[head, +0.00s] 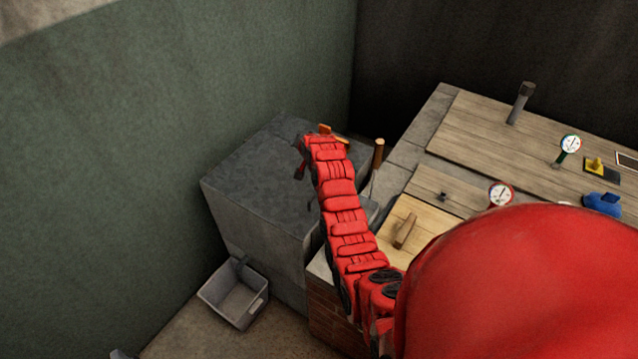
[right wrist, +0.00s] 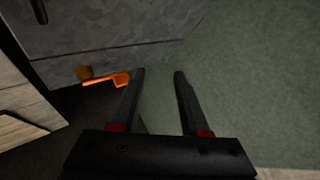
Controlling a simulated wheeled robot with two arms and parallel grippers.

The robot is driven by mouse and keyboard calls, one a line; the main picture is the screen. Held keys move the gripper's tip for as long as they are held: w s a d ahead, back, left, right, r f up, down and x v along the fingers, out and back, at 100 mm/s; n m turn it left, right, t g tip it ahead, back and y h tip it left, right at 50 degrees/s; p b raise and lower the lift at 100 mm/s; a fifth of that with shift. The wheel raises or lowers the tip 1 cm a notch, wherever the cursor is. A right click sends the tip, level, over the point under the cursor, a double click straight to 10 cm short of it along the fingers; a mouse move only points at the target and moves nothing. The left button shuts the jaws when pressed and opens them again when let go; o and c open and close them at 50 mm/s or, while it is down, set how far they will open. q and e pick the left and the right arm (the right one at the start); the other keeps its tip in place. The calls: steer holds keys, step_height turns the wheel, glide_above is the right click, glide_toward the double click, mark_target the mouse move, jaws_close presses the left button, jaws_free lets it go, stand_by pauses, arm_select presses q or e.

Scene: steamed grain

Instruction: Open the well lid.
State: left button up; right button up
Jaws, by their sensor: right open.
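A pale wooden lid (head: 392,246) with a bar handle (head: 404,231) lies flat at the near left corner of the wooden counter in the head view; I cannot tell for sure that it is the well lid. My right arm stretches past its left side, over the grey stone block (head: 250,170). My right gripper (right wrist: 159,73) is open with nothing between its fingers, and is away from the lid. An orange piece (right wrist: 108,80) with a round brown end lies left of the fingers in the right wrist view. My left gripper is not in view.
Two dial gauges (head: 570,144) and (head: 500,193), a grey post (head: 520,102) and a blue item (head: 602,203) stand on the counter. A wooden peg (head: 378,153) rises beside the block. A grey bin (head: 236,292) sits on the floor. A green wall (head: 130,130) bounds the left.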

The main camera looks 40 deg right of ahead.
steer(key=s+d+r+m+g+y+p, duration=0.1)
steer(key=s+r+g+y, duration=0.1)
steer(key=s+r+g, duration=0.3)
steer(key=s+d+r+m+g+y, duration=0.1)
steer(key=s+g, duration=0.2)
steer(key=s, duration=0.5)
steer(key=w+f+b, duration=0.1)
steer(key=f, duration=0.4)
steer(key=w+f, duration=0.1)
steer(key=f, duration=0.4)
steer(key=a+f+b, duration=0.1)
steer(key=f, duration=0.4)
steer(key=shift+w+a+f+b, duration=0.1)
steer(key=shift+w+f+b, duration=0.05)
steer(key=shift+w+b, duration=0.2)
steer(key=shift+w+f+b, duration=0.2)
steer(key=shift+b, duration=0.1)
steer(key=shift+w+f+b, duration=0.1)
steer(key=shift+f+b, duration=0.35)
steer(key=shift+f, duration=0.15)
